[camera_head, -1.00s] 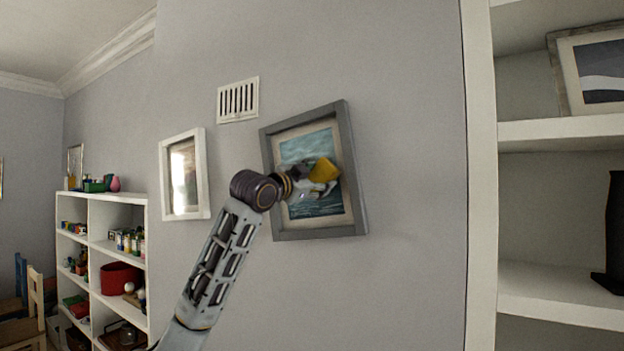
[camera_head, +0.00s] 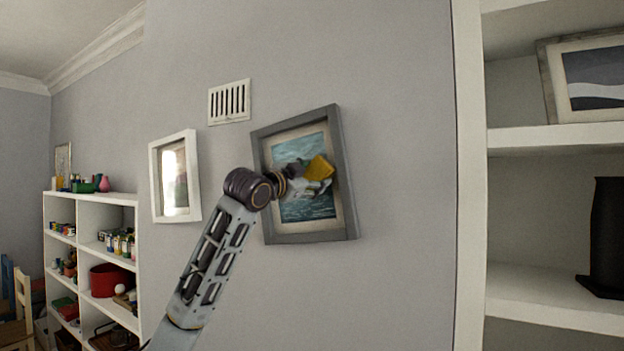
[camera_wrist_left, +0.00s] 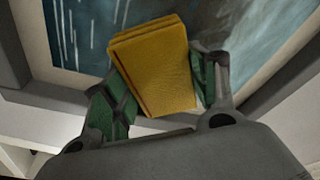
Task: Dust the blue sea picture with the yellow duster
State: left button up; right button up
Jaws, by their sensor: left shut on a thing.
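The blue sea picture (camera_head: 310,207) hangs on the wall in a grey frame, slightly tilted, in the middle of the head view. It also shows behind the duster in the left wrist view (camera_wrist_left: 235,30). My left gripper (camera_head: 312,180) is in front of the picture and covers part of it. It is shut on the yellow duster (camera_head: 320,168), which fills the space between the fingers in the left wrist view (camera_wrist_left: 155,68). The duster is over the picture's middle right; I cannot tell whether it touches the surface. My right gripper is not in view.
A white-framed picture (camera_head: 154,185) hangs to the left, below a wall vent (camera_head: 229,102). White shelves (camera_head: 90,198) with small items stand at the far left. A tall white shelf unit (camera_head: 560,139) with a framed picture and a black object stands at the right.

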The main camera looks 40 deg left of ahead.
pick_arm(q)
jog(key=shift+a, duration=0.2)
dwell(0.3)
jog(key=shift+s+a+f, duration=0.1)
jog(key=shift+a, duration=0.6)
jog(key=shift+s+a+f, duration=0.1)
jog(key=shift+a, duration=0.6)
jog(key=shift+a, duration=0.1)
jog(key=a, duration=0.1)
jog(key=a+b, duration=0.1)
jog(key=shift+s+a+f, duration=0.15)
jog(key=shift+a+f, duration=0.15)
jog(key=shift+a, duration=0.1)
jog(key=shift+a, duration=0.15)
jog(key=a, duration=0.2)
jog(key=shift+s+a+f, duration=0.15)
jog(key=shift+a+f, duration=0.05)
jog(key=shift+a, duration=0.2)
dwell(0.3)
